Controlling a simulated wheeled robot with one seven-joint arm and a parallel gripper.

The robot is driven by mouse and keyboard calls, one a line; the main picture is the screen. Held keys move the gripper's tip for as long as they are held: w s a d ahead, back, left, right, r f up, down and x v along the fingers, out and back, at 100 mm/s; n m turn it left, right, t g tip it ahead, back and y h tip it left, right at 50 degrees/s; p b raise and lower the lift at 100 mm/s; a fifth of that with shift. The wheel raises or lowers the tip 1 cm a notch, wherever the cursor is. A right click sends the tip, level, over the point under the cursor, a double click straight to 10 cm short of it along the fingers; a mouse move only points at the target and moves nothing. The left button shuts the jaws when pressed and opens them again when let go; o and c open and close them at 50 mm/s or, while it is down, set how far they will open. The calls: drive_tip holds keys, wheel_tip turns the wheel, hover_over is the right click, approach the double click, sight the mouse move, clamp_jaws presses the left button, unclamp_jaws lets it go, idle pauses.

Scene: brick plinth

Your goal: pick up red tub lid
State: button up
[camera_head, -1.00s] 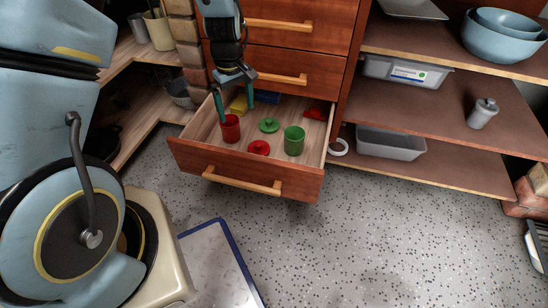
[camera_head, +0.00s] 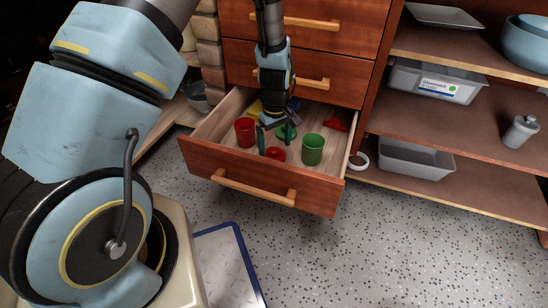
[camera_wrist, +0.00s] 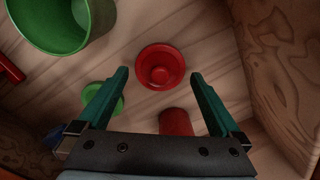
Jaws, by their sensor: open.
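My gripper (camera_head: 273,143) is open and empty, reaching down into the drawer. In the wrist view, the lid appears between and just beyond the teal fingertips (camera_wrist: 159,74). I cannot tell the exact gap to the lid. The gripper partly covers it in the head view.
The open wooden drawer (camera_head: 240,186) also holds a red tub (camera_head: 245,132), a green tub (camera_head: 312,149), a green lid (camera_head: 287,131) and a red item (camera_head: 336,123) at the back right. Drawer walls close in around the gripper. Shelves stand at the right.

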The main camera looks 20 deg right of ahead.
sight(275, 151)
wheel_tip(275, 151, down, 3)
drive_tip(key=shift+f+b, duration=0.15)
drive_tip(key=shift+b, duration=0.3)
drive_tip(key=c, duration=0.9)
